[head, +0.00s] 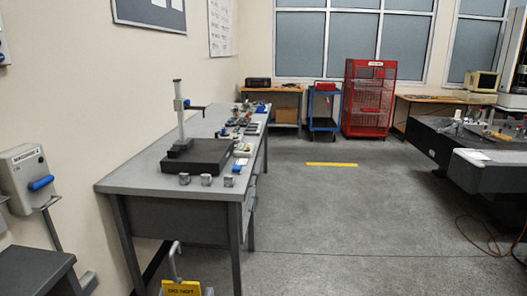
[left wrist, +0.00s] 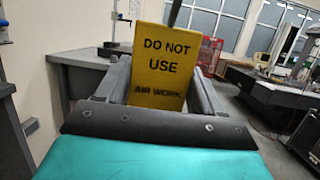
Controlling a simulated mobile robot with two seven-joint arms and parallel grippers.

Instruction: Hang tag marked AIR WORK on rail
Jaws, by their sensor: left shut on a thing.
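A yellow tag (left wrist: 160,65) reads DO NOT USE and AIR WORK in the left wrist view. I cannot make out the rail in either view. My right gripper is not in view.
The grey workbench (head: 125,185) stands ahead on the left, carrying a stand on a dark block (head: 197,155) and small parts. A measuring machine table (head: 495,170) is at the right, with a red hose (head: 490,240) on the floor.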

